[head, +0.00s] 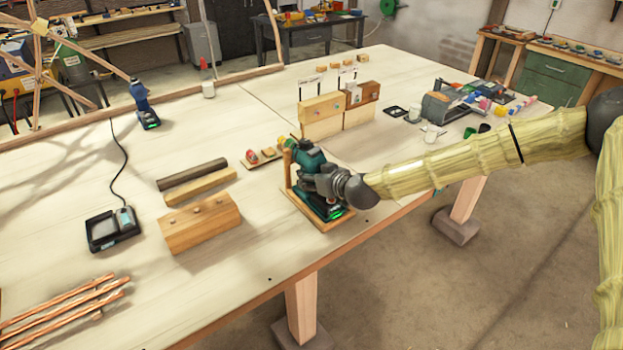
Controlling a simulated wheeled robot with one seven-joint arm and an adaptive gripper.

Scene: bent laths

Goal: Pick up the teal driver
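The teal driver (310,160) stands upright on a small wooden base (308,210) with a short post, near the table's front edge. Its dark foot, with a green light, rests on or just over the base; I cannot tell which. My gripper (312,180) reaches in from the right and is at the driver's handle, overlapping it in the head view. The fingers are small and dark against the driver, so I cannot tell whether they are closed on it. Part of the handle is hidden behind the gripper.
A blue driver (142,104) stands at the back left. A wooden block (201,224) and two bars lie left of the teal driver. A charger (113,230) and copper-coloured rods (65,305) are farther left. Wooden blocks (322,114) stand behind my gripper.

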